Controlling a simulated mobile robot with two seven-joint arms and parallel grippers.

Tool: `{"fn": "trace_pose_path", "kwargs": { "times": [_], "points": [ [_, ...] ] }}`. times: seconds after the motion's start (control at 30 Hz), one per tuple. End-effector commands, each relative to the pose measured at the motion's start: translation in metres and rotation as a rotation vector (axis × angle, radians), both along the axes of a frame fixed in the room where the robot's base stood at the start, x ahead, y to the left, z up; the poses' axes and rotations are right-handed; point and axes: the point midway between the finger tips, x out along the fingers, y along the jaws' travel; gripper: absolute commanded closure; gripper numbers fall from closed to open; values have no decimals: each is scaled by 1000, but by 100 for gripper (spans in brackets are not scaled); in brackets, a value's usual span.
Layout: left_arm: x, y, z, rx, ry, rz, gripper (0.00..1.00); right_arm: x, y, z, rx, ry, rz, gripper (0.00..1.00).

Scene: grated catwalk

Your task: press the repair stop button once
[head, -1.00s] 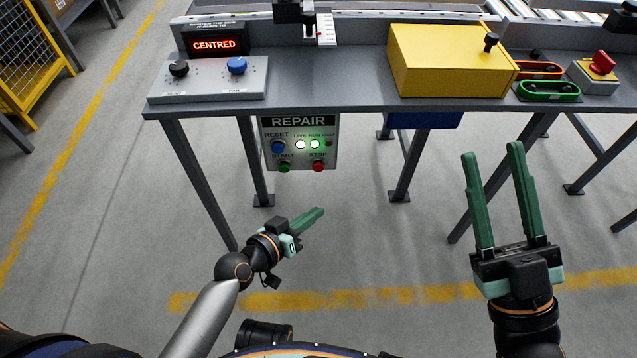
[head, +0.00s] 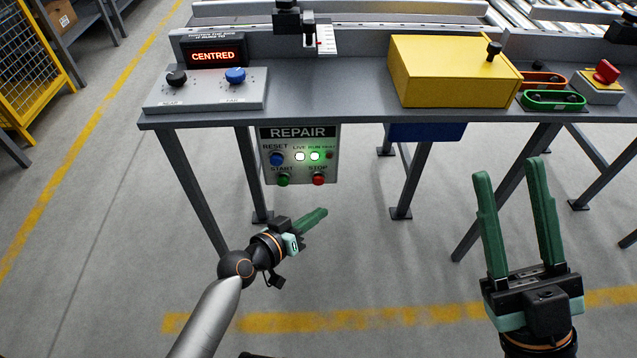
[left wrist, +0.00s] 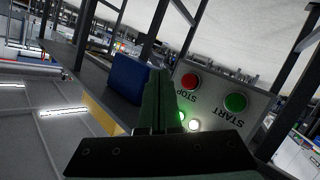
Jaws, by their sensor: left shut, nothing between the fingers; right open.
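The repair panel (head: 300,172) hangs under the front edge of the bench. Its red stop button (head: 318,179) is at the lower right, beside the green start button (head: 283,180). A blue reset button (head: 277,159) is above, with the white and green lamps lit. My left gripper (head: 318,214) is shut and empty, below the panel and apart from it in the head view. In the left wrist view its fingers (left wrist: 160,100) point towards the panel, where the stop button (left wrist: 190,82) shows upside down. My right gripper (head: 508,172) is open and empty at the right.
The bench (head: 330,95) carries a control box with two knobs (head: 207,90), a lit "CENTRED" display (head: 213,53), a yellow box (head: 450,72) and a red emergency button (head: 606,71). A blue bin (head: 428,131) hangs under the bench. Bench legs stand either side of the panel.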

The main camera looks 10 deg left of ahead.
Motion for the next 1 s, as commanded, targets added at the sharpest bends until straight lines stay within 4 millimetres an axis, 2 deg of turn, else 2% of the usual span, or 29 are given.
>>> {"fn": "trace_pose_path", "kwargs": {
  "times": [0.2, 0.4, 0.6, 1.0],
  "points": [
    [32, 7, -1, -1, -2, 1, 100, 1, 0, -12, 11, 12, 10, 55],
    [50, 12, -1, 0, -1, -1, 100, 1, 1, -19, 7, 19, 14, 55],
    [56, 13, 0, 0, 0, 0, 100, 1, 2, -20, 5, 19, 18, 55],
    [56, 13, 0, 0, 0, 0, 100, 1, 2, -19, 6, 17, 19, 55]
  ]
}}
